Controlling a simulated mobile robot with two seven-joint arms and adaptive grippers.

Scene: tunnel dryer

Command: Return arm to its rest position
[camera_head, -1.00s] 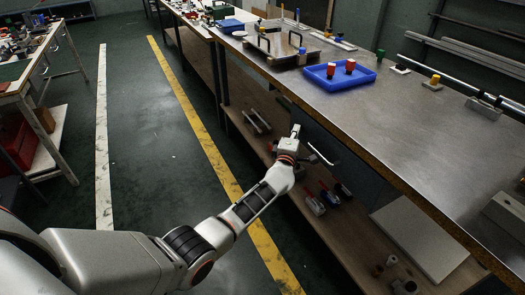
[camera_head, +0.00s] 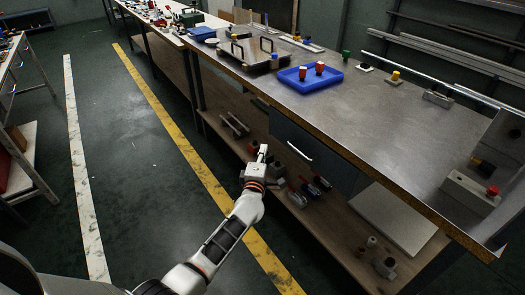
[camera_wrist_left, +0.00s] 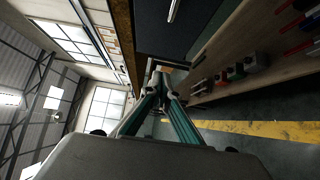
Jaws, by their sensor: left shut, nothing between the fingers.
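My left arm reaches in from the bottom left of the head view. Its gripper (camera_head: 262,152) is beside the front of the workbench (camera_head: 390,125), below the level of its top, appearing in front of the lower shelf. In the left wrist view the fingers (camera_wrist_left: 160,78) run together at their tips, shut with nothing between them. My right gripper is in neither view.
A blue tray (camera_head: 298,84) with red pieces stands on the bench. A drawer with a bright handle (camera_head: 299,151) is close to the gripper. Tools (camera_head: 316,187) lie on the lower shelf (camera_head: 335,232). The floor aisle (camera_head: 120,150) on the left is clear.

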